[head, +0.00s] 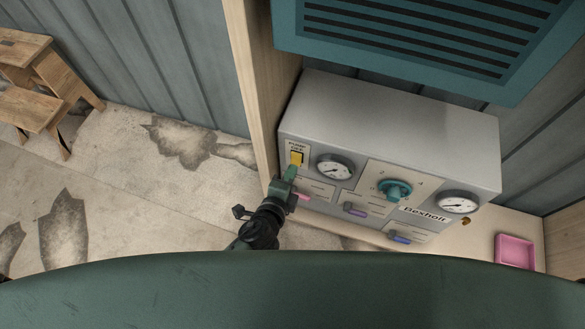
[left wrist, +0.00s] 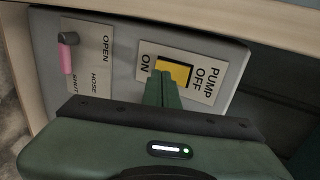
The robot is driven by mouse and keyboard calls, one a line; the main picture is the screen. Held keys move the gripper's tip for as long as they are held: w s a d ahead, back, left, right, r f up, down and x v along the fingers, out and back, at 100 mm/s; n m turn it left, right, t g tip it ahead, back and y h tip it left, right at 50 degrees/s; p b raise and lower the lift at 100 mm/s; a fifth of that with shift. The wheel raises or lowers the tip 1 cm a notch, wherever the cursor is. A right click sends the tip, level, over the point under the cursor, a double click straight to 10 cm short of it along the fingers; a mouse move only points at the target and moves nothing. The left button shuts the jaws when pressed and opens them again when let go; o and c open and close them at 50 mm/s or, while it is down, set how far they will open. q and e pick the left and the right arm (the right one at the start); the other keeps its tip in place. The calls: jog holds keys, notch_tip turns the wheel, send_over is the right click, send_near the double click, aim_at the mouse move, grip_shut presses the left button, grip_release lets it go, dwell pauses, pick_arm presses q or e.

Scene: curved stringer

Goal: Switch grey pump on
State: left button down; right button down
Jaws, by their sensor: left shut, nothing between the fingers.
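The grey pump (head: 400,115) is a box with a sloped front panel, standing on a shelf in the head view. Its yellow rocker switch (head: 296,158) sits at the panel's left end under a PUMP OFF label. In the left wrist view the switch (left wrist: 174,73) lies between the words OFF and ON. My left gripper (head: 290,173) is shut and empty, its tips at the ON side of the switch. In the left wrist view the fingers (left wrist: 162,88) overlap the switch's lower left edge; I cannot tell whether they touch it. My right gripper is not in view.
The panel also bears a teal knob (head: 395,190), two gauges and several small levers, including a pink hose lever (left wrist: 67,55). A teal vented cabinet (head: 420,40) hangs above. A pink tray (head: 515,251) lies on the shelf at right. A wooden post (head: 262,80) stands left of the pump.

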pick_arm(q)
jog(key=shift+x, duration=0.8)
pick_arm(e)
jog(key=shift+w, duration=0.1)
pick_arm(q)
jog(key=shift+w+d+r, duration=0.1)
jog(key=shift+w, duration=0.05)
jog(key=shift+r, duration=0.1)
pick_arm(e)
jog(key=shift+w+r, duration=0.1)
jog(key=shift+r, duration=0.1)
pick_arm(q)
jog(key=shift+r, duration=0.1)
jog(key=shift+w+r, duration=0.1)
jog(key=shift+r, duration=0.15)
jog(key=shift+r+p, duration=0.15)
jog(key=shift+p, duration=0.25)
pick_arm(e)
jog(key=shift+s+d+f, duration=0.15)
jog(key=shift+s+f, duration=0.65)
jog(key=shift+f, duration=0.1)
pick_arm(q)
jog(key=shift+r, duration=0.1)
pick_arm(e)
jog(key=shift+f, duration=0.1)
